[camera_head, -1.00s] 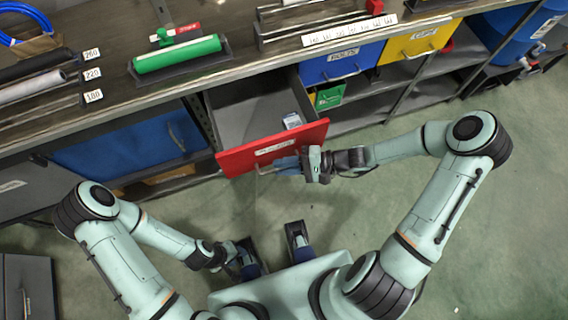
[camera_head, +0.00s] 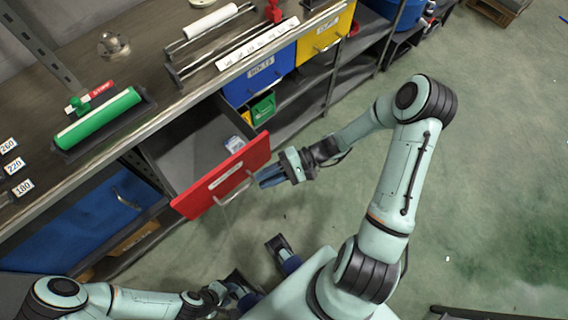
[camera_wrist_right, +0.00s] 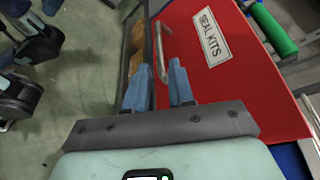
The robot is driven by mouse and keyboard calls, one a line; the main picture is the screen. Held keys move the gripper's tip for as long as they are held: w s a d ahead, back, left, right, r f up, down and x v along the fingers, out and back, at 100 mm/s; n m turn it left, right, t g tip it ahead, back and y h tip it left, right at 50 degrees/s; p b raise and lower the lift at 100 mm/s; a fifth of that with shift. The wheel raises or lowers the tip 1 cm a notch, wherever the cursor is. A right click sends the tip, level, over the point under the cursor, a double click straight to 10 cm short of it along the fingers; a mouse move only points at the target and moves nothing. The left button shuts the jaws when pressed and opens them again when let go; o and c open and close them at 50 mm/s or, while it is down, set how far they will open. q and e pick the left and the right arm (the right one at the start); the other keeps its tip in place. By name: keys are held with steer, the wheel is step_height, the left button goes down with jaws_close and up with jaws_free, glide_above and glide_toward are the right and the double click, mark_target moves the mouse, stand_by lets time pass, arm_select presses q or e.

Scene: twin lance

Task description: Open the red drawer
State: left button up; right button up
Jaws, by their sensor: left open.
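The red drawer (camera_head: 222,178) is pulled out of the bench, and its grey inside shows behind the red front. Its front carries a white label, which reads SEAL KITS in the right wrist view (camera_wrist_right: 240,85). A metal bar handle (camera_head: 234,190) runs along the front and also shows in the right wrist view (camera_wrist_right: 159,50). My right gripper (camera_head: 264,177) is at the handle's right end, its blue fingers apart. In the wrist view the handle appears between or just beyond the fingertips; contact is unclear. My left gripper (camera_head: 240,290) is low by my base, open, partly hidden.
A small white and blue box (camera_head: 236,145) lies in the drawer. A blue bin (camera_head: 260,78) and a yellow bin (camera_head: 325,32) sit right of it under the bench. A green roller (camera_head: 98,118) lies on the bench top. Open green floor (camera_head: 490,170) lies to the right.

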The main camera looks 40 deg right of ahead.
steer(key=v, duration=0.5)
steer(key=shift+s+d+r, duration=0.1)
steer(key=shift+d, duration=0.15)
